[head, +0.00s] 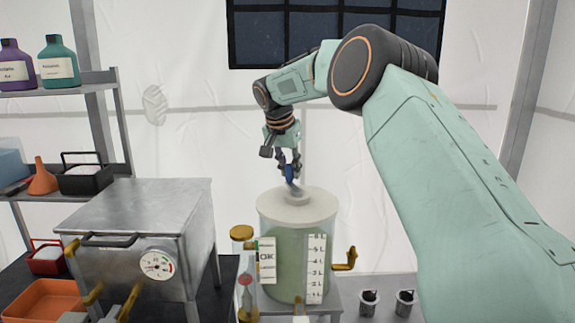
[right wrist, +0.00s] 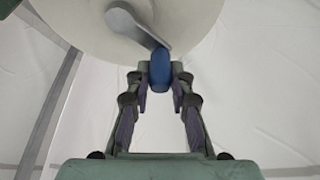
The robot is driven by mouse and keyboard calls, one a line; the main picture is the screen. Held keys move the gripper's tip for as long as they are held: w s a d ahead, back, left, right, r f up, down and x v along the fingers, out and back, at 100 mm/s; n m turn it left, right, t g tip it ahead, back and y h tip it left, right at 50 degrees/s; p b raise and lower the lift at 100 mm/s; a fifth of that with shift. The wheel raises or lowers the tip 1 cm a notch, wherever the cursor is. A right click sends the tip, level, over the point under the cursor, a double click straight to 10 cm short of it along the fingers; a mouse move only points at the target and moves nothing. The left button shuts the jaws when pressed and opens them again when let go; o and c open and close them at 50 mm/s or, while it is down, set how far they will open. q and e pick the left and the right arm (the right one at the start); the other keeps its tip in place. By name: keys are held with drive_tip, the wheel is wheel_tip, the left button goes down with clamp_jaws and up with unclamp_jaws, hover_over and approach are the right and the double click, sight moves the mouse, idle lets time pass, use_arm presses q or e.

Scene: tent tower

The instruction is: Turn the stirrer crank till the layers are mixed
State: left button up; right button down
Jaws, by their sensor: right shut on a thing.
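The stirrer vessel (head: 284,250) is a clear cylinder with a pale lid (head: 297,206), a level scale and an OK label on its front. Its contents look an even grey-green, with no clear layers visible. The crank (right wrist: 138,24) is a grey arm on top of the lid with a blue knob (right wrist: 160,68) at its end. My right gripper (right wrist: 161,78) is shut on the blue knob, above the lid in the head view. My left gripper is not clearly seen; only brass-coloured parts show at the lower left.
A metal box with a dial (head: 140,235) stands left of the vessel. A shelf (head: 75,88) with bottles and an orange funnel (head: 43,178) is at the far left. A brass tap (head: 345,260) sticks out right of the vessel. Two small metal cups (head: 368,302) stand at the lower right.

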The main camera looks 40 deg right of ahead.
drive_tip(key=m, duration=0.1)
drive_tip(key=d+m+g, duration=0.1)
drive_tip(key=m, duration=0.1)
drive_tip(key=shift+s+d+r+h+p, duration=0.1)
drive_tip(key=shift+s+d+h+p, duration=0.1)
drive_tip(key=shift+s+h+p, duration=0.15)
drive_tip(key=shift+s+d+m+g, duration=0.25)
drive_tip(key=shift+m+g, duration=0.1)
drive_tip(key=shift+m, duration=0.4)
drive_tip(key=shift+s+d+m+g, duration=0.15)
drive_tip(key=shift+s+m+g, duration=0.15)
drive_tip(key=shift+m, duration=0.4)
drive_tip(key=shift+s+d+m+g, duration=0.2)
drive_tip(key=shift+m+g, duration=0.15)
drive_tip(key=shift+m, duration=0.4)
drive_tip(key=c, duration=1.2)
unclamp_jaws()
drive_tip(key=shift+s+a+r, duration=0.1)
drive_tip(key=shift+s+a, duration=0.05)
drive_tip(key=shift+o, duration=0.2)
